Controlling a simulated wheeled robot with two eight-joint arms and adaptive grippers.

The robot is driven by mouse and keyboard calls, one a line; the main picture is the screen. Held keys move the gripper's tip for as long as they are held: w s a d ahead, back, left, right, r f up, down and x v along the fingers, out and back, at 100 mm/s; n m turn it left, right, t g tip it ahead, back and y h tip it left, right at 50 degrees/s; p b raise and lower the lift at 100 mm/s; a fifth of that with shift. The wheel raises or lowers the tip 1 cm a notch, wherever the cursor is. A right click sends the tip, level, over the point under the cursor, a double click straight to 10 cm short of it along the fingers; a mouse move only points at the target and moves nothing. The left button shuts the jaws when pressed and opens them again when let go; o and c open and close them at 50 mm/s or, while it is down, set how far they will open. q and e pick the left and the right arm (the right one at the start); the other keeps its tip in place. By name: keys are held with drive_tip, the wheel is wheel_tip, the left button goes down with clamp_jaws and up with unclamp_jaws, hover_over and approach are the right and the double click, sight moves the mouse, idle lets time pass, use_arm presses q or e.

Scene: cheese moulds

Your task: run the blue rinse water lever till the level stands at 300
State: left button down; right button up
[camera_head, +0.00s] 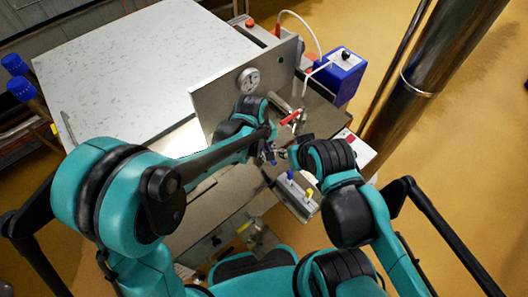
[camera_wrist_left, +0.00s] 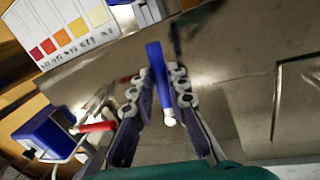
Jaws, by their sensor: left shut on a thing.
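The blue lever (camera_wrist_left: 157,75) has a pale round end and stands between the two fingers of my left gripper (camera_wrist_left: 157,92) in the left wrist view. The left gripper is shut on it. In the head view my left gripper (camera_head: 267,153) is at the bench, partly hidden by its own arm. My right gripper (camera_head: 283,153) is close beside it, small and partly covered, so its jaws cannot be made out. A red lever (camera_head: 290,117) is just beyond them and also shows in the left wrist view (camera_wrist_left: 97,127). I cannot read any water level or the number 300.
A round dial (camera_head: 248,80) sits on the upright metal panel. A blue box (camera_head: 338,72) stands behind it. Small blue (camera_head: 291,175) and yellow (camera_head: 309,194) handles are at the near right. A colour card (camera_wrist_left: 62,30) lies at upper left in the wrist view. A steel column (camera_head: 425,75) stands right.

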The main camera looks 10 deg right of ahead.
idle(0.3)
use_arm(q)
drive_tip(key=c, duration=1.5)
unclamp_jaws()
drive_tip(key=r, duration=0.4)
drive_tip(key=a+r, duration=0.1)
drive_tip(key=r, duration=0.3)
drive_tip(key=a+r, duration=0.1)
drive_tip(key=r, duration=0.2)
drive_tip(key=shift+s+a+r, duration=0.1)
drive_tip(key=shift+s+r, duration=0.25)
drive_tip(key=shift+r, duration=0.05)
